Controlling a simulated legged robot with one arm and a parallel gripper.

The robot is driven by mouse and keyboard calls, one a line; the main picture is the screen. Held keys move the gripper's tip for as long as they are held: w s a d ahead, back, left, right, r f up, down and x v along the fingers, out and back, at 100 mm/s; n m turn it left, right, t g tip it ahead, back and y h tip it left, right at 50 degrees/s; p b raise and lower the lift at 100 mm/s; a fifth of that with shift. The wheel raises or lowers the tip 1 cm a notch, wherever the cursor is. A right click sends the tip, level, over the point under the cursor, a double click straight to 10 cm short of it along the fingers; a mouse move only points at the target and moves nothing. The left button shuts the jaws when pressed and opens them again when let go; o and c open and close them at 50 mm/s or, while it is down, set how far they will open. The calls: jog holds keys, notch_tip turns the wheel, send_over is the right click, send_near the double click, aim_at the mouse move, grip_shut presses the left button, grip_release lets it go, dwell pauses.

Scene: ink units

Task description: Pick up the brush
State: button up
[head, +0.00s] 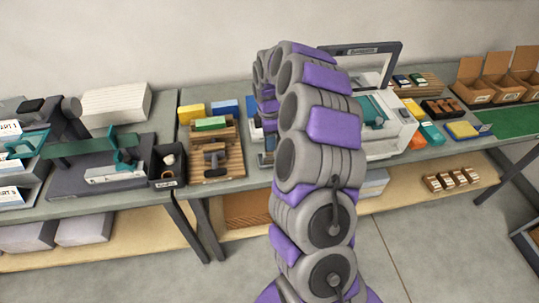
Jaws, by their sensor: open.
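My grey and purple arm rises through the middle of the head view and bends over at the top. Its far end drops behind the nearer links, so my gripper is hidden there. I cannot pick out a brush for certain. A dark T-shaped tool (214,160) lies on a slatted wooden rack (232,170) on the bench, left of my arm; whether it is the brush is too small to tell. A green block (210,123) sits at the back of the rack.
A black bin (168,165) stands left of the rack, beside a grey machine with a green bar (90,146). A white machine (398,130) stands right of my arm. Cardboard boxes (502,75) stand far right. Bare floor (140,277) lies in front.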

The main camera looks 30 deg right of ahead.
notch_tip(320, 180, down, 4)
jog(key=shift+d+r+b, duration=0.15)
jog(key=shift+r+b, duration=0.05)
jog(key=shift+b, duration=0.25)
jog(key=shift+c, duration=0.5)
grip_shut()
